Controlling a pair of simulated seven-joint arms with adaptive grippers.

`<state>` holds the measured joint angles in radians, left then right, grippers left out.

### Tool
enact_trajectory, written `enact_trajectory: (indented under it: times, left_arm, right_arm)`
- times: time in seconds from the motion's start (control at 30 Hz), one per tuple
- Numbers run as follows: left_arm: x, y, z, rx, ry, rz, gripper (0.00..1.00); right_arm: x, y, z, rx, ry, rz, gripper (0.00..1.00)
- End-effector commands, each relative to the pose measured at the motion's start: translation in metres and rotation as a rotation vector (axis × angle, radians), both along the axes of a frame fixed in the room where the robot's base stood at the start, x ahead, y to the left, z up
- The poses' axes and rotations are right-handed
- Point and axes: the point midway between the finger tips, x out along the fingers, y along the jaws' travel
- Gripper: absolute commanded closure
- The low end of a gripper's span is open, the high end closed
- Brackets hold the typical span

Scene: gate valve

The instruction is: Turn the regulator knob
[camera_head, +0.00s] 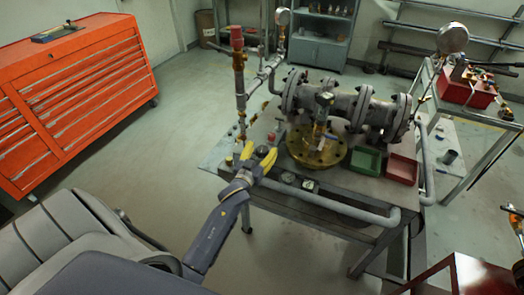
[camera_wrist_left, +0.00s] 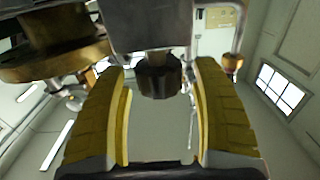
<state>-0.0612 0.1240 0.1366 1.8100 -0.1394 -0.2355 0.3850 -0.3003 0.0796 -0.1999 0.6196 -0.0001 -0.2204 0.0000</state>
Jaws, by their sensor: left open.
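The regulator knob (camera_wrist_left: 158,76) is a dark, ribbed cylinder under a grey metal block (camera_wrist_left: 150,25) in the left wrist view. It sits between the two yellow fingers of my left gripper (camera_wrist_left: 162,110), near the tips. The gripper is open, with a gap visible on each side of the knob, wider on the right. In the head view my left gripper (camera_head: 258,160) reaches over the front left part of the workbench, beside the upright pipe. There the fingers and clutter make the knob hard to tell apart. My right gripper cannot be made out.
The workbench (camera_head: 345,190) carries a large flanged pipe (camera_head: 345,104), a brass flange (camera_head: 318,152), a green tray (camera_head: 366,160) and a red tray (camera_head: 402,170). A pipe with a red top (camera_head: 237,38) rises beside my left gripper. An orange tool cabinet (camera_head: 75,100) stands left.

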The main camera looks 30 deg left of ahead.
Motion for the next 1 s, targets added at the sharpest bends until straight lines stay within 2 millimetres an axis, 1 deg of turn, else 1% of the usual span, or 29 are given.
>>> enact_trajectory:
  times: [0.27, 0.73, 1.0]
  left_arm:
    - [0.0003, 0.0001, -0.0001, 0.0, 0.0, 0.0, 0.35]
    - [0.0002, 0.0, -0.0002, 0.0, 0.0, 0.0, 0.89]
    - [0.0001, 0.0011, -0.0003, 0.004, 0.002, -0.031, 0.89]
  right_arm:
    - [0.0006, -0.0002, 0.0001, 0.0, -0.001, 0.0, 0.4]
    - [0.0009, -0.0003, 0.0001, -0.001, -0.001, 0.0, 0.4]
    - [0.0011, -0.0004, 0.0001, 0.0, -0.002, 0.0, 0.4]
